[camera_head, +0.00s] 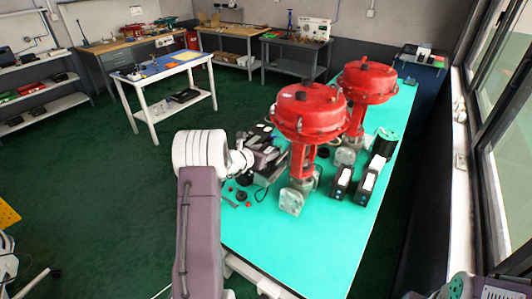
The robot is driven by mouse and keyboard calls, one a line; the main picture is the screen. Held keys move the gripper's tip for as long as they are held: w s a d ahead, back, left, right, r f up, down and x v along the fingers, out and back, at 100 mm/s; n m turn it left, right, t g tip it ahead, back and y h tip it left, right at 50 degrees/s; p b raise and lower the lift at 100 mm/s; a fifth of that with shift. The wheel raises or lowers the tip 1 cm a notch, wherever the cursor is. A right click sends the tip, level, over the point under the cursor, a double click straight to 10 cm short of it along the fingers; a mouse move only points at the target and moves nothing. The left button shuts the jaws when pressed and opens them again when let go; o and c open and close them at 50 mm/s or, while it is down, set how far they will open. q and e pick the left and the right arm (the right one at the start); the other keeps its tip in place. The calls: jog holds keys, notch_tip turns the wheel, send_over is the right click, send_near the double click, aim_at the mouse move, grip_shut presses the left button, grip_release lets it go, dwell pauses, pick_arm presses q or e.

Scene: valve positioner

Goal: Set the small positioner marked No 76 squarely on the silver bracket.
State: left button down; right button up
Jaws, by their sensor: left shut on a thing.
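My left gripper (270,158) reaches over the left edge of the green table, just left of the front red valve actuator (310,112). It is shut on a small dark thing, mostly hidden by the fingers; I cannot tell whether this is the No 76 positioner. Black boxes with white faces, which look like positioners, stand right of the front valve: one box (342,182), a second box (367,185) and one farther back (383,143). No number is readable. A silver bracket-like plate (291,202) shows low on the front valve. My right gripper is not in view.
A second red actuator (367,82) stands behind the first. A dark green cylinder (385,142) is near the right edge. Small loose parts (240,196) and a black cable loop lie near the left edge. The front of the green table (310,245) is clear.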

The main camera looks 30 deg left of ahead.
pick_arm(q)
jog(key=shift+w+f, duration=0.1)
jog(key=shift+c, duration=2)
grip_release()
jog(key=shift+d, duration=0.1)
jog(key=shift+s+r+p, duration=0.2)
jog(key=shift+r+p, duration=0.1)
jog(key=shift+r, duration=0.05)
jog(key=b+v, duration=0.2)
jog(key=v, duration=0.9)
jog(key=shift+s, duration=0.3)
jog(key=shift+r, duration=0.1)
